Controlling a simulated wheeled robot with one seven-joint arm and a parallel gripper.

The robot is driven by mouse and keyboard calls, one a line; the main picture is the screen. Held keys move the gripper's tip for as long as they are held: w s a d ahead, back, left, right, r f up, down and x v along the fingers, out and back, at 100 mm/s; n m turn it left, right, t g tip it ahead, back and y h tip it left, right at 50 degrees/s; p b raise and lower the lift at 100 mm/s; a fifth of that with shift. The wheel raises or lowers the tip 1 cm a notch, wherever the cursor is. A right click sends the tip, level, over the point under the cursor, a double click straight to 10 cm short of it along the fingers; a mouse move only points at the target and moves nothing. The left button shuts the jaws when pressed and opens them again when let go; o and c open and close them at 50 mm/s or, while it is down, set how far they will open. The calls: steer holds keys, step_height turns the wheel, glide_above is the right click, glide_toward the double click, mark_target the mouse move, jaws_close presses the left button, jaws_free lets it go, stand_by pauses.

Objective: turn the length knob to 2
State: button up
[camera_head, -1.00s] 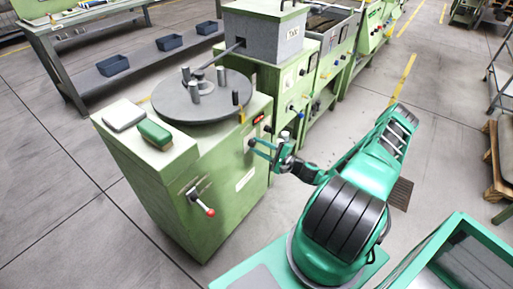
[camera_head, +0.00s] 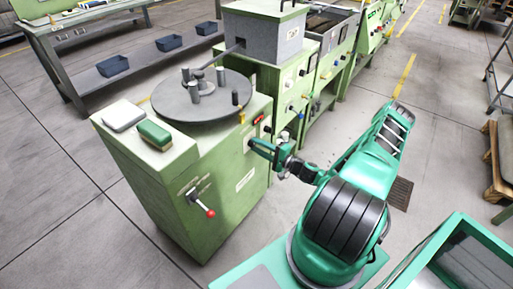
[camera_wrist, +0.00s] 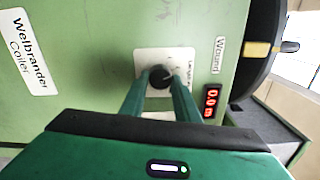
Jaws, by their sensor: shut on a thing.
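The length knob (camera_wrist: 161,77) is a round black knob on a white plate (camera_wrist: 185,57) on the green coiler's side. The plate's lettering is partly hidden and too small to read, so I cannot tell the knob's setting. My gripper (camera_wrist: 160,88) has its two green fingers on either side of the knob, shut on it. In the head view my gripper (camera_head: 252,143) is at the side of the green coiler (camera_head: 228,195), and the knob is hard to make out there.
A red display (camera_wrist: 211,102) reading 0.0 m sits right of the plate, under a "Wound" label (camera_wrist: 219,56). A round grey turntable (camera_head: 202,105) tops the coiler. A red-tipped lever (camera_head: 207,208) sticks out of its front.

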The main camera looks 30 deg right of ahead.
steer(key=shift+s+a+f, duration=0.1)
steer(key=shift+a+f, duration=0.05)
steer(key=o, duration=0.9)
steer(key=shift+o, duration=0.7)
steer(key=v, duration=1)
steer(key=shift+s+d, duration=0.25)
